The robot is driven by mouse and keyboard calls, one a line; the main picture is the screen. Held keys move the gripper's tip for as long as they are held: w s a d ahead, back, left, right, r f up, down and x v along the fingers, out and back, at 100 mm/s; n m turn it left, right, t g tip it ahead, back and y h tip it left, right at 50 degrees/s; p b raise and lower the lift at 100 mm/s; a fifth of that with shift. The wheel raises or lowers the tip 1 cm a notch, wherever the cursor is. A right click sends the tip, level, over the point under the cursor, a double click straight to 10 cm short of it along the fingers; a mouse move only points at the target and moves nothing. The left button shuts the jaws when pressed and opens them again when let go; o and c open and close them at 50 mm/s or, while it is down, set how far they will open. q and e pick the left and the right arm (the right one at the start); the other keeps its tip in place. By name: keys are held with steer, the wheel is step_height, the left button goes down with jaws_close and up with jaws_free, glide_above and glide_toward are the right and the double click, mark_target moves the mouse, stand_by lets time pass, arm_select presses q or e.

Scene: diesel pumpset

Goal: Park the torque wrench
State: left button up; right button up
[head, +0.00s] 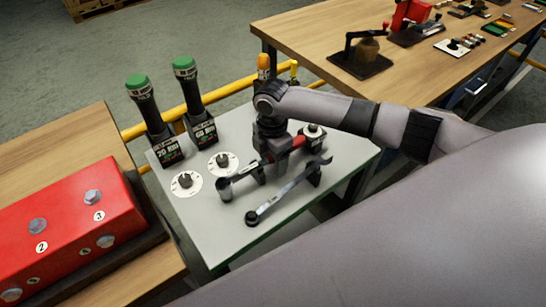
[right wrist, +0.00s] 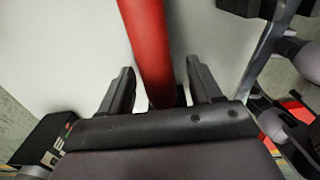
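The torque wrench, with a red handle (head: 298,142) and a metal shaft ending in a socket head at left, lies low over the grey-white bench top (head: 225,245). My right gripper (head: 270,153) is above it, pointing down, and hides its middle. In the right wrist view the red handle (right wrist: 147,45) passes between the two fingers of the right gripper (right wrist: 163,88). Slim gaps show on both sides, so the gripper looks open around it. Whether a support bears the wrench is hidden. My left gripper is not in view.
A red block (head: 65,230) sits on the left wooden table. The bench's front corner is clear.

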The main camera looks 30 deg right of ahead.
step_height(320, 180, up, 7)
steer(key=shift+r, duration=0.1)
stand_by(0.6)
stand_by(0.4)
